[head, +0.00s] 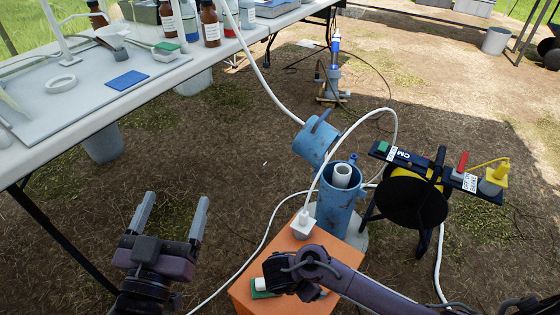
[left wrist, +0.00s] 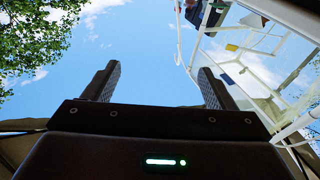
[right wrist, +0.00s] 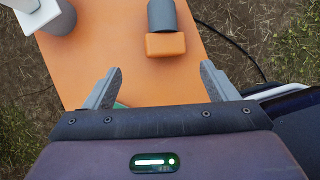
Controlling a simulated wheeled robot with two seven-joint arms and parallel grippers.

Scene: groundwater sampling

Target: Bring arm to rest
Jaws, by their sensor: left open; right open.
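My left gripper (head: 175,200) is open and empty, in front of the white table and above the dirt ground. Its fingers (left wrist: 160,70) point up at the sky in the left wrist view. My right gripper (right wrist: 162,85) is open above the orange box (right wrist: 105,45), with nothing between its fingertips. In the head view my right arm bends over the near part of the orange box (head: 338,253) and hides some of it. A small green piece (head: 262,291) shows on the box beside the right gripper, partly hidden.
A blue well pipe (head: 333,215) with its cap tipped open stands behind the box. A white fitting with a hose (head: 302,226) stands on the box. A cable reel (head: 412,203) is at right. The white table (head: 60,135) holds bottles and trays. Bare ground lies between table and box.

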